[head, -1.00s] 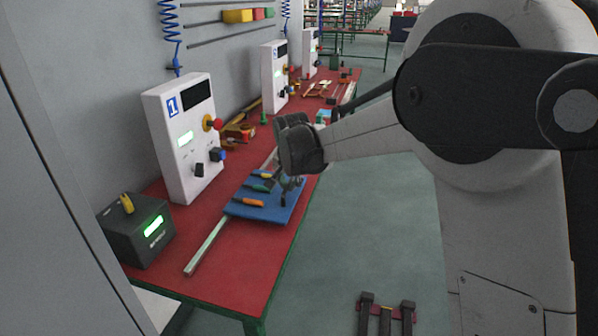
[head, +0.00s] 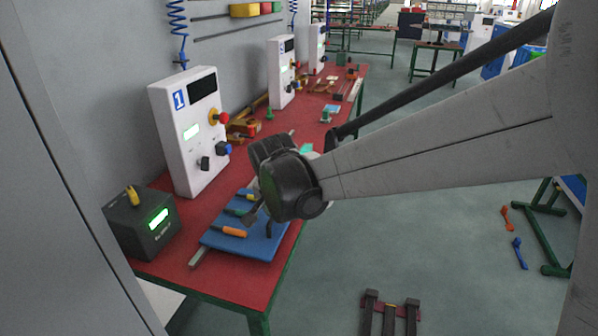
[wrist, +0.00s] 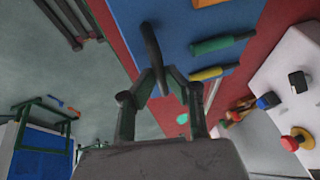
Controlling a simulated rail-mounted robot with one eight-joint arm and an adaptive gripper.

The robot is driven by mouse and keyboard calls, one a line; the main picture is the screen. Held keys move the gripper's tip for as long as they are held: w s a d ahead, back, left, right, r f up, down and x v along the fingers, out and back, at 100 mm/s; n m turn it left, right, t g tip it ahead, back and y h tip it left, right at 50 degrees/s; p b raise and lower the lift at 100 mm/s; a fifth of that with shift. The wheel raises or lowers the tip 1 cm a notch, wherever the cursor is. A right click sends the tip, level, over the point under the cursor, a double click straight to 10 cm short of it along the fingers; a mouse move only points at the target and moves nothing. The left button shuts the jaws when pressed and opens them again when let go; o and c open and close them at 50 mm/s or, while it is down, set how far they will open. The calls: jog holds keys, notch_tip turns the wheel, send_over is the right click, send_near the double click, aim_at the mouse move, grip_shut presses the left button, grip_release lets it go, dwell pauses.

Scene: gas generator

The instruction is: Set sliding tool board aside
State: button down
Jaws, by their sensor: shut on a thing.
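The blue sliding tool board (head: 263,243) lies at the front of the red table, with orange-, green- and yellow-handled tools on it. It also shows in the wrist view (wrist: 188,19). My gripper (head: 259,217) is over the board in the head view, its far side partly hidden by the wrist. In the wrist view my gripper (wrist: 160,80) is shut on the board's dark upright handle (wrist: 152,42). The pale rail (head: 201,253) shows at the board's left front edge, and the board covers most of it.
A white control box marked 1 (head: 187,150) and a dark meter box (head: 145,228) stand left of the board. The red table (head: 222,283) is bare in front. Open floor (head: 390,235) lies to the right, with a dark red-and-black stand (head: 390,306) on it.

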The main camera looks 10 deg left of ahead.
jog(key=shift+s+f, duration=0.1)
jog(key=shift+s, duration=0.1)
jog(key=c, duration=1.8)
grip_release()
jog(key=shift+o, duration=0.2)
jog(key=v, duration=1.2)
jog(key=s+d+f+n, duration=0.1)
jog(key=s+d, duration=0.5)
jog(key=d, duration=0.4)
jog(key=s+d+f+t, duration=0.1)
jog(key=s+d, duration=0.4)
jog(key=d, duration=0.6)
jog(key=s+d+f+n+t+h, duration=0.1)
jog(key=s+d, duration=0.5)
jog(key=d, duration=0.5)
jog(key=shift+s+d+n, duration=0.25)
jog(key=shift+s+n, duration=0.05)
jog(key=shift+s, duration=0.05)
